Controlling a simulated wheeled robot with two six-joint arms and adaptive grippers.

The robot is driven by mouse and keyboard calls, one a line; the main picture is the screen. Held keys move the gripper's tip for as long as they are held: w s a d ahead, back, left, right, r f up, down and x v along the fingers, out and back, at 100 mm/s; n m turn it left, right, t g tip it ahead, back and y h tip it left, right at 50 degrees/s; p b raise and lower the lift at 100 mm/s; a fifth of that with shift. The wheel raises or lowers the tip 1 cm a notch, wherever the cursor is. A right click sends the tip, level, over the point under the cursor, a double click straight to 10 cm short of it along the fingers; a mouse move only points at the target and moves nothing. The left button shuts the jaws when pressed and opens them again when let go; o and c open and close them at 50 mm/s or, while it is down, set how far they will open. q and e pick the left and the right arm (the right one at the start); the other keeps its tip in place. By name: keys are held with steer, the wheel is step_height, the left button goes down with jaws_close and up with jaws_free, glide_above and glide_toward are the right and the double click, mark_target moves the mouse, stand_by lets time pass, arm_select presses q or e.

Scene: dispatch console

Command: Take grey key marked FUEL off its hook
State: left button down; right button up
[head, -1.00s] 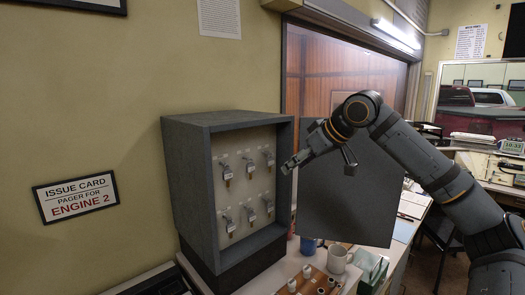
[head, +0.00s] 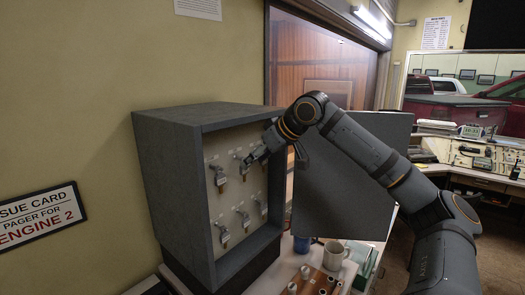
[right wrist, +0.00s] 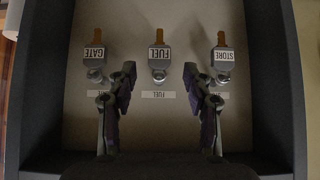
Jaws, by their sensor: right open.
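The key cabinet (head: 172,180) stands open on the counter against the wall. Inside, small keys with tags hang in two rows. The grey key marked FUEL (right wrist: 159,53) hangs on its hook in the middle of the right wrist view, and it shows as the middle upper key (head: 242,167) in the head view. My right gripper (head: 250,160) reaches into the cabinet at the upper row. Its open, empty fingers (right wrist: 159,78) stand to either side of the FUEL key's line, apart from it. My left gripper is not in view.
The GATE key (right wrist: 95,54) and STORE key (right wrist: 221,56) hang close on either side. The open cabinet door (head: 345,180) stands to the right, beside my right arm. A white mug (head: 335,254) and a wooden board (head: 312,283) are on the counter below.

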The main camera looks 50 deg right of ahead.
steer(key=p+x, duration=0.2)
steer(key=x, duration=0.3)
steer(key=shift+w+f+p, duration=0.1)
steer(key=shift+p, duration=0.2)
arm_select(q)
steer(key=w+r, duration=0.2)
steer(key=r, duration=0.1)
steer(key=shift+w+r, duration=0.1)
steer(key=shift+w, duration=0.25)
arm_select(e)
steer(key=c, duration=1)
